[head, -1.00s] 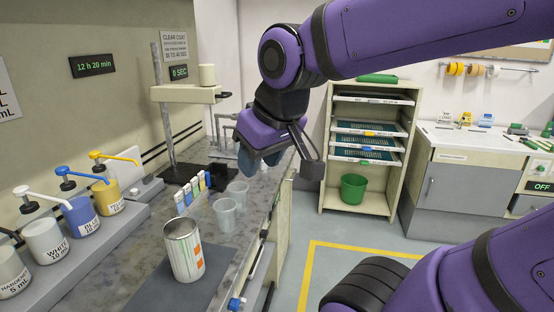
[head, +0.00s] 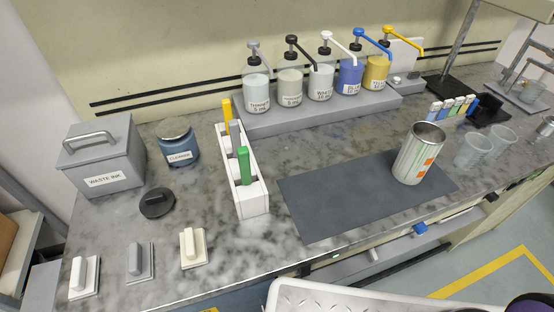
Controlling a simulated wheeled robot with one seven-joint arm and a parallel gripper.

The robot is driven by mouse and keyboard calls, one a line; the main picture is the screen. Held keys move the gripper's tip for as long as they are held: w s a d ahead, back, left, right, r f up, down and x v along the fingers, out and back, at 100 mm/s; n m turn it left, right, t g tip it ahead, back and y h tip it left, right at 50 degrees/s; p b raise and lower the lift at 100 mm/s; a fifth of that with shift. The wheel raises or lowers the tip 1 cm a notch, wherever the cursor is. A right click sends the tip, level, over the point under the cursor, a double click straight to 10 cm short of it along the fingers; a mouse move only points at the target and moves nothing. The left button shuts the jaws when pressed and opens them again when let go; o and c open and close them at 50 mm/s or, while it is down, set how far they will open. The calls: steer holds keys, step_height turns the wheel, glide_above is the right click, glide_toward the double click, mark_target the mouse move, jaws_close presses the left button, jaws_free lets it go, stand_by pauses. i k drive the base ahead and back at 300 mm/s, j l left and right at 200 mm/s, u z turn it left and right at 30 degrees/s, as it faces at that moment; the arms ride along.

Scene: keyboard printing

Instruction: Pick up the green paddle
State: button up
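The green paddle (head: 244,165) stands upright in the front slot of a white holder (head: 252,203) on the counter. A grey paddle (head: 234,132) and a yellow paddle (head: 227,112) stand behind it in the same holder. Only the handles show; their lower ends are hidden inside. My gripper is not in view now; only dark purple parts of mine show at the bottom right edge.
A dark mat (head: 320,200) with an open metal can (head: 419,155) lies right of the holder. Pump bottles (head: 320,83) line a grey ledge behind. A waste ink box (head: 103,158), cleaner jar (head: 178,145), black lid (head: 157,203) and small handled blocks (head: 140,262) are to the left.

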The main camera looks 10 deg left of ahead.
mark_target(242, 151)
steer(key=u, duration=1.15)
steer(key=z, duration=1.3)
steer(key=u, duration=1.35)
steer(key=i+l+z, duration=0.25)
steer(key=k, duration=0.1)
